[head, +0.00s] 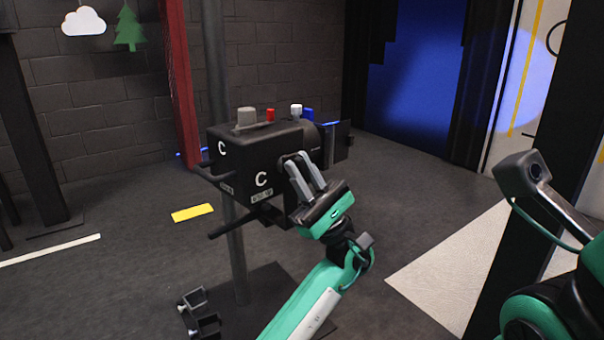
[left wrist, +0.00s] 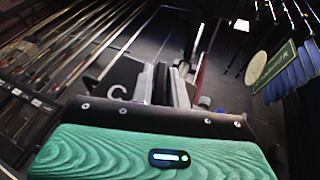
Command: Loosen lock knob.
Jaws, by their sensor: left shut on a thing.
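A black box-shaped lamp head (head: 240,158) marked with a white C stands on a grey pole. My left gripper (head: 296,158) reaches its right side with both grey fingers close together. It is shut on the lock knob, which the fingers largely hide. My right gripper is not in view; only part of my right arm shows at the right edge.
A grey knob (head: 246,117), a red button (head: 270,115), a white button (head: 296,110) and a blue button (head: 308,115) sit on top of the lamp head. A dark handle bar (head: 235,222) sticks out below.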

